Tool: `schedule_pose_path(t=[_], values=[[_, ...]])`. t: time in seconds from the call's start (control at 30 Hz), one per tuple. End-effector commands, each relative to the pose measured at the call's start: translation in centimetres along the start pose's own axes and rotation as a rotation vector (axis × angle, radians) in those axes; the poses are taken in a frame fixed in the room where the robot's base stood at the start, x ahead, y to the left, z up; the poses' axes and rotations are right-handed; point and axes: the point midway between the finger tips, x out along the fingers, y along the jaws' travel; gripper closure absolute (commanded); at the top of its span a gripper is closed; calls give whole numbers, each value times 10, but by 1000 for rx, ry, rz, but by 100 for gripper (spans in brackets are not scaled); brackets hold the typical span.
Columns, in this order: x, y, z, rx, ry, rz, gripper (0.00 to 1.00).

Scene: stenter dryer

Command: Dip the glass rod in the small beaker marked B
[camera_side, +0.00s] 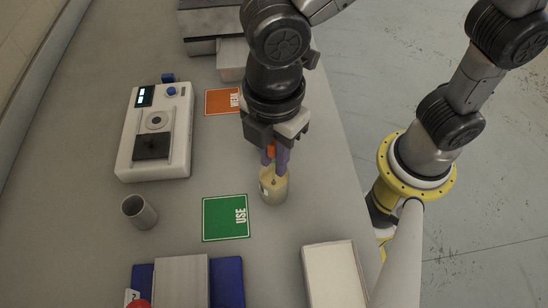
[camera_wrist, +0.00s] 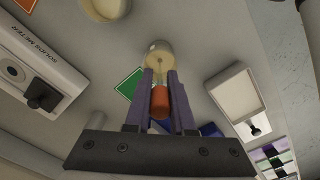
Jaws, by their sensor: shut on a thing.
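My gripper (camera_side: 275,166) points down, its purple fingers shut on the orange grip of the glass rod (camera_side: 271,151). In the wrist view my gripper (camera_wrist: 161,78) has the orange grip of the rod (camera_wrist: 160,102) between its fingers. A small beaker (camera_side: 273,194) with pale yellow contents stands directly below the fingertips, right of the green card. It also shows in the wrist view (camera_wrist: 158,58). The thin rod runs down from the grip and its lower end appears inside this beaker. I cannot read a letter on the beaker.
A green USE card (camera_side: 225,218) and an orange WEAK card (camera_side: 222,101) lie on the table. A white solids meter (camera_side: 180,150) and a grey cup (camera_side: 140,212) stand left. A white tray (camera_side: 334,276) lies front right. Another pale round vessel (camera_wrist: 105,9) shows in the wrist view.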

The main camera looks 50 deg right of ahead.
Motion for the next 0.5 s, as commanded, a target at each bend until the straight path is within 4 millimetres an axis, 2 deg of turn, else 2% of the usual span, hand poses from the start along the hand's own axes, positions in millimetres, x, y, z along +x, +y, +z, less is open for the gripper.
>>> schedule_pose_path(t=[0.5], values=[[-28, 0, 0, 0, 1, 1, 100]])
